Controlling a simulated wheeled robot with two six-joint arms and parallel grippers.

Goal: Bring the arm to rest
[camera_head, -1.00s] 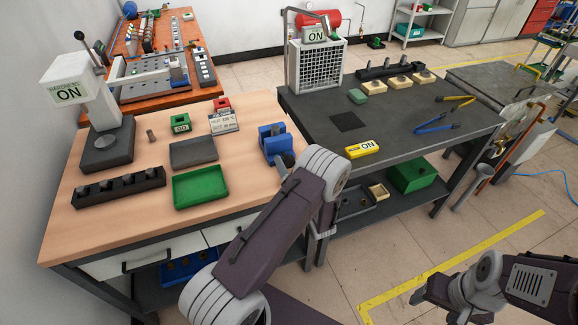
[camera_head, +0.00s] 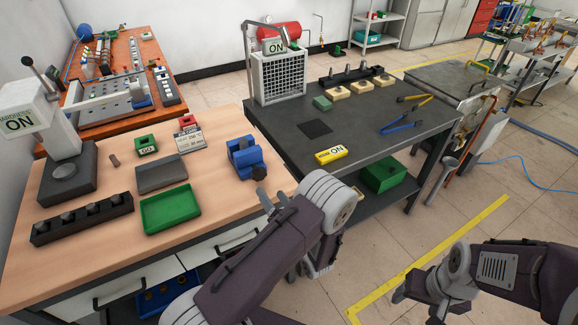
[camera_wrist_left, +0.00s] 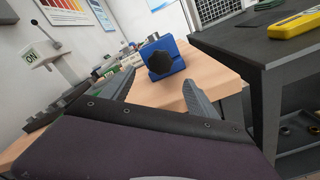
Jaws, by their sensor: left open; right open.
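My left gripper (camera_head: 272,200) shows in the head view at the front right edge of the wooden workbench (camera_head: 90,262), mostly behind my left arm. In the left wrist view its two fingers (camera_wrist_left: 162,95) are spread apart with nothing between them. A blue vise-like block (camera_head: 244,158) stands on the bench just beyond it. The wrist view shows this block (camera_wrist_left: 165,58) with a black knob, apart from the fingers. My right gripper (camera_head: 418,298) is low at the right over the floor, open, with nothing seen in it.
A green tray (camera_head: 170,208), a grey tray (camera_head: 160,175) and a black rack (camera_head: 82,218) lie on the bench.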

